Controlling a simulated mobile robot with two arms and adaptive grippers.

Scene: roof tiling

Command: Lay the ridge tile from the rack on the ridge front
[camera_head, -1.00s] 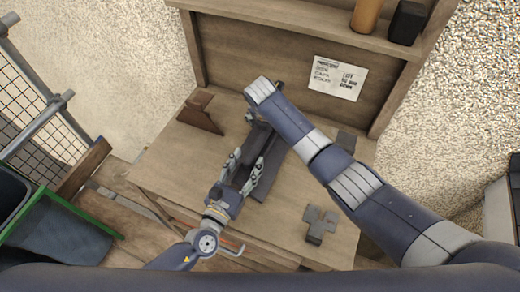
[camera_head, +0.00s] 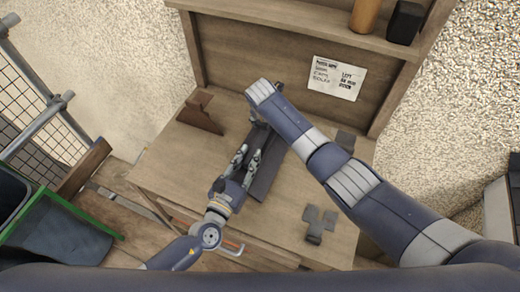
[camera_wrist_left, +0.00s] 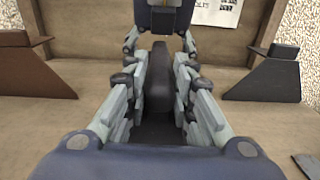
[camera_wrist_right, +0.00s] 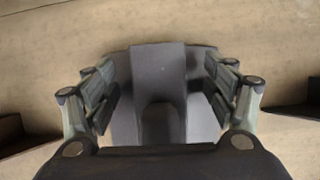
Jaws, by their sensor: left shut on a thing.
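A long dark grey piece (camera_head: 268,171), which looks like the ridge tile, lies on the wooden bench under my left gripper. My left gripper (camera_head: 245,158) is shut on it. In the left wrist view the fingers (camera_wrist_left: 158,100) stand on both sides of its dark rounded body (camera_wrist_left: 158,78). My right gripper's fingertips are hidden by its own arm in the head view. In the right wrist view my right gripper (camera_wrist_right: 163,92) is open, its fingers apart above a grey slab (camera_wrist_right: 158,65) with a raised middle strip. I cannot tell the rack or the ridge front apart.
A brown angled stand (camera_head: 201,113) is on the bench's left. A grey stepped block (camera_head: 319,222) lies at the front right, a dark block (camera_head: 346,140) at the back right. A note (camera_head: 338,78) hangs on the back panel. The bench's left front (camera_head: 175,175) is clear.

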